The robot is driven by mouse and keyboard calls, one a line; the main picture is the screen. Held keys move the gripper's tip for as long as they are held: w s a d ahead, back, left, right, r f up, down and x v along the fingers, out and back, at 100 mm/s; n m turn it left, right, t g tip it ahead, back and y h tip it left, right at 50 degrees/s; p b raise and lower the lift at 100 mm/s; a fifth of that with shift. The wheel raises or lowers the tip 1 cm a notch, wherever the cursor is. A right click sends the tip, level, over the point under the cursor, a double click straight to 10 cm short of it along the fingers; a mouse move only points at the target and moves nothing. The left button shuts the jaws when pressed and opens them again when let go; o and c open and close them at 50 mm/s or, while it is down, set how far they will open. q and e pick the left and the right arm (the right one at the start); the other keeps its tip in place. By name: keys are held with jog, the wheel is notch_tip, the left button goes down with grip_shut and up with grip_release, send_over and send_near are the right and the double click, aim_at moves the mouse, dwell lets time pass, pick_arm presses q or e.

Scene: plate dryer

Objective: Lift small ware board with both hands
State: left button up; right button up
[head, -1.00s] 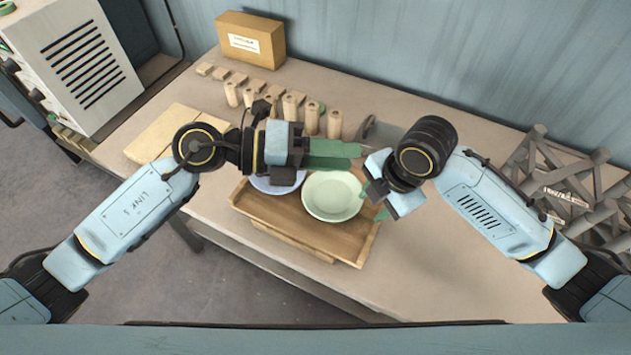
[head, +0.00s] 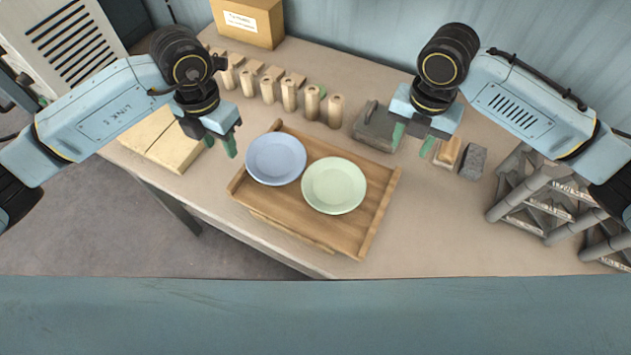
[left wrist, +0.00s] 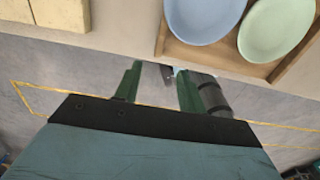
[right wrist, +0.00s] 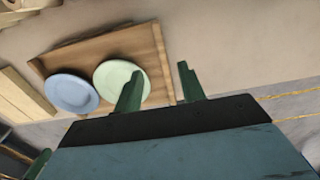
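The small ware board (head: 300,225) is a brown wooden tray with raised ends, lying slightly turned near the table's front edge. A blue plate (head: 276,159) and a pale green plate (head: 334,186) lie on it side by side. The board also shows in the left wrist view (left wrist: 205,54) and in the right wrist view (right wrist: 105,45). My left gripper (head: 221,147) is open and empty, left of the board's left end and above the table. My right gripper (head: 411,143) is open and empty, beyond the board's right end. Neither gripper touches the board.
Several wooden pegs (head: 289,95) stand in a row behind the board. A cardboard box (head: 248,22) is at the back. Pale wooden slabs (head: 160,140) lie left, a grey block (head: 375,126) and brush (head: 448,152) behind right, and a grey rack (head: 560,205) far right.

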aim_at(235, 179)
pick_arm(q)
notch_tip(235, 179, down, 13)
jog(key=shift+f, duration=0.15)
pick_arm(e)
notch_tip(235, 179, down, 13)
jog(key=shift+f, duration=0.15)
pick_arm(q)
jog(key=shift+c, duration=0.4)
pick_arm(e)
jog(key=shift+c, duration=0.4)
pick_arm(q)
grip_shut()
pick_arm(e)
grip_shut()
jog(key=shift+w, duration=0.1)
